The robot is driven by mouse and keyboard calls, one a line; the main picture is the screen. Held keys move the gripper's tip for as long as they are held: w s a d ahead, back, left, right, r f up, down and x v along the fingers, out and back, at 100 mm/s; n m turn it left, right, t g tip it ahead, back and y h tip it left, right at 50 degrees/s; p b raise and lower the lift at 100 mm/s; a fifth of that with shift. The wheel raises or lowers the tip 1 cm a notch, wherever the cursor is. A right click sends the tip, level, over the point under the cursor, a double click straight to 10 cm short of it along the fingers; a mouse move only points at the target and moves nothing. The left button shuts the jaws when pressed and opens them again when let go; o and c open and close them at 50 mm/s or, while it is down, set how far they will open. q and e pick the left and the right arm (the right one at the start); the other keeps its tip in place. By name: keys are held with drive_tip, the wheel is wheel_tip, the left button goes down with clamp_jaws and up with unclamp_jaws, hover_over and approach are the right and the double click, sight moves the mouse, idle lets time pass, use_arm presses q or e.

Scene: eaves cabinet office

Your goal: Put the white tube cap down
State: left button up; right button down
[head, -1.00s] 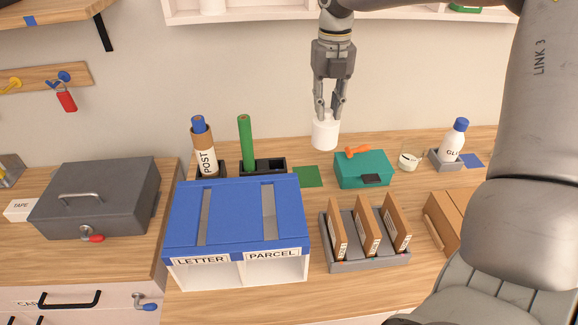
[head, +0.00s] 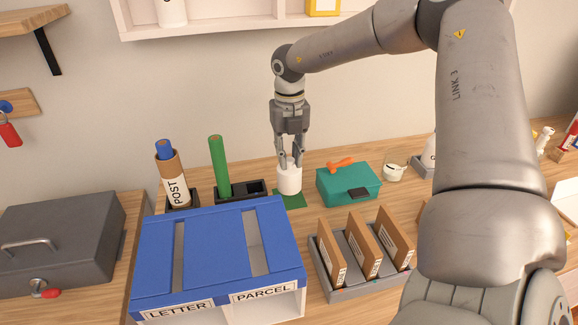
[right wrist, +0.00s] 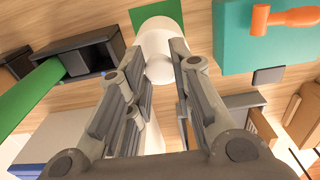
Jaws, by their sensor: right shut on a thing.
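The white tube cap (head: 289,181) is a white cylinder with a narrower knob on top. My right gripper (head: 290,160) is shut on it from above and holds it upright. The cap is over the green mat (head: 294,200), at its upper part; I cannot tell whether it touches the mat. In the right wrist view the cap (right wrist: 158,45) shows between the fingers, with a corner of the green mat (right wrist: 143,17) beyond it. My left gripper is not in view.
Left of the cap stand a black holder (head: 240,194) with a green tube (head: 219,165) and a POST tube (head: 172,180). A teal box (head: 345,186) with an orange handle is close on the right. The blue-topped LETTER/PARCEL sorter (head: 215,240) is in front.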

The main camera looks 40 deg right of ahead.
drive_tip(key=shift+f, duration=1.9)
drive_tip(key=shift+f, duration=0.1)
drive_tip(key=c, duration=1.3)
unclamp_jaws()
wheel_tip(320, 180, up, 12)
drive_tip(key=shift+r+b, duration=0.2)
drive_tip(key=shift+b, duration=0.2)
